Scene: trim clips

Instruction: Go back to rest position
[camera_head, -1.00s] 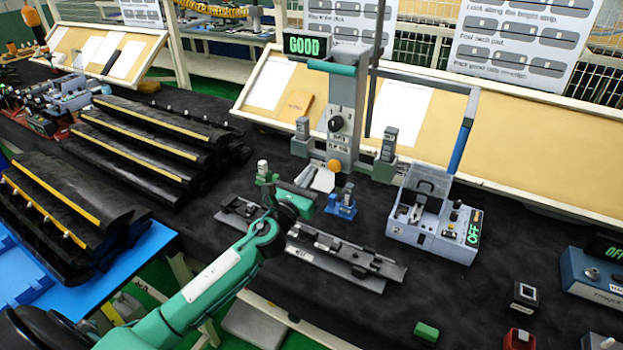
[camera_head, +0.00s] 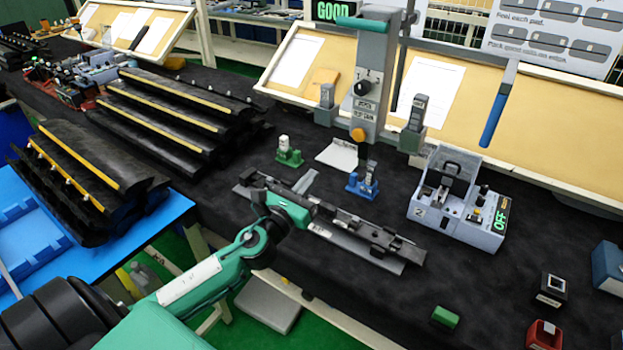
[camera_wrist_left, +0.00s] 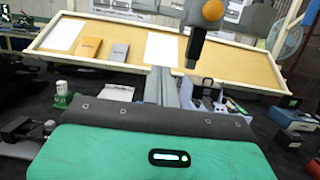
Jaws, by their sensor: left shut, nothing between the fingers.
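My left arm comes in from the lower left in the head view, green with a white panel. Its gripper (camera_head: 306,181) is shut and empty, above the near side of the dark rail fixture (camera_head: 385,240). In the left wrist view the shut grey fingers (camera_wrist_left: 166,88) point out over the bench, past the green hand. My right gripper is in neither view.
A test stand (camera_head: 370,75) with a GOOD display stands behind. Small green (camera_head: 289,152) and blue (camera_head: 363,182) fixtures stand nearby. A grey box (camera_head: 460,205) reading OFF is at right. Black stepped racks (camera_head: 165,120) fill the left.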

